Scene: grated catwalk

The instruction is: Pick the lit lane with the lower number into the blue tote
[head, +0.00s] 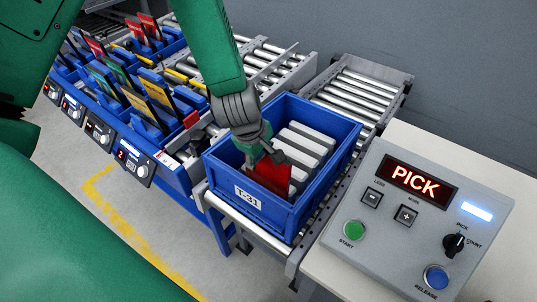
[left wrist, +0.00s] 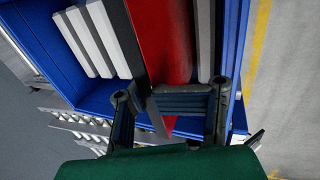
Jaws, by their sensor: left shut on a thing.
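My left gripper (head: 258,145) is shut on a flat red item (head: 270,176) and holds it inside the near part of the blue tote (head: 268,217). In the left wrist view the red item (left wrist: 160,45) sits between the finger pads, beside the pale bars (left wrist: 92,38). Whether its lower edge touches the tote floor is hidden. The lane displays (head: 133,157) on the left show small lit digits, one a red 2; the others are too small to read. My right gripper is not in view.
A control panel (head: 415,215) at the right reads PICK, with a green START button and a blue RELEASE button. The tote stands on a roller conveyor (head: 365,92). Lanes at the left hold red, green and yellow-edged items. Yellow floor lines (head: 125,228) mark the catwalk.

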